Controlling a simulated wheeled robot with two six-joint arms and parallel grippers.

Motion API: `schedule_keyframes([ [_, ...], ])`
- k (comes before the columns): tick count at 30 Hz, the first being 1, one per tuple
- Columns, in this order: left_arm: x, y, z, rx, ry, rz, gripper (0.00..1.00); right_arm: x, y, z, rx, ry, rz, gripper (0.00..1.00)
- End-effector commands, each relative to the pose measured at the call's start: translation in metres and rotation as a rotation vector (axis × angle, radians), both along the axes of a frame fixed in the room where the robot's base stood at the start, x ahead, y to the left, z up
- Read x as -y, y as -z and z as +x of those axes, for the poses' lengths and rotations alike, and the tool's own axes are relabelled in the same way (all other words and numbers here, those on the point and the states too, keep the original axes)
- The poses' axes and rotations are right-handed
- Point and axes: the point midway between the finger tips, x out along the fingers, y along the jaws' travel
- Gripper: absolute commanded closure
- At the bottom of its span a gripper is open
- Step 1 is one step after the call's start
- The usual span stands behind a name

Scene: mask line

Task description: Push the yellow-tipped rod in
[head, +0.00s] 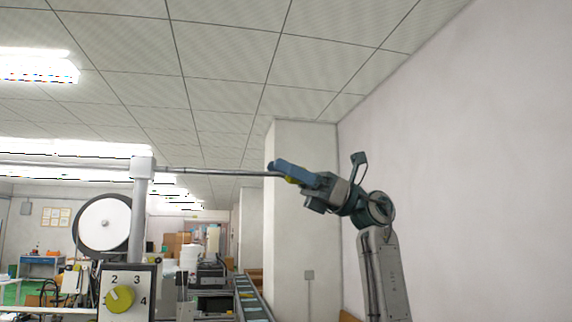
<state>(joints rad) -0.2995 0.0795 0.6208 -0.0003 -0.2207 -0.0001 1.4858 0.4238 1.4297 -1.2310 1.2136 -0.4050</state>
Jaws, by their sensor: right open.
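The thin metal rod (225,171) runs level to the right from the clamp block on the upright post (139,215). A bit of yellow, which looks like its tip (292,181), shows at its right end, just under the blue fingers of my right gripper (283,170). The fingers overlap the rod's end in the head view, and I cannot tell whether they touch it. My right gripper is open. Most of the tip is hidden behind the fingers. My left gripper is not in view.
A control box with a yellow dial (120,298) stands at the lower left, with a large white reel (104,224) behind it. A conveyor (252,298) runs at the bottom middle. A white pillar (305,220) and plain wall (480,150) are behind and right of my arm.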

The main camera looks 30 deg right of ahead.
Motion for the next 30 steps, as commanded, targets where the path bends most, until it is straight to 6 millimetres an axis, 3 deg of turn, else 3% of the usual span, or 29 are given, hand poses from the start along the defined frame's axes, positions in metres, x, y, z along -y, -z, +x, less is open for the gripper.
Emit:
schedule_keyframes([
  [6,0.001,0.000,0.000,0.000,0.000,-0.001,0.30,0.000,0.001,0.000,0.000,0.000,0.000,0.52],
  [12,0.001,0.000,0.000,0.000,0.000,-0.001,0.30,0.000,0.001,0.000,0.000,0.001,0.000,0.91],
  [14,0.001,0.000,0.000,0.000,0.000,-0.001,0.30,0.000,0.001,0.000,-0.001,0.001,0.000,1.00],
  [20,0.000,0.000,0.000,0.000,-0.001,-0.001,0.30,-0.008,0.001,0.002,0.000,-0.002,0.001,1.00],
  [30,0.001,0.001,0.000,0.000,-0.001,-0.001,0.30,-0.079,0.000,0.020,0.000,-0.005,0.002,1.00],
])
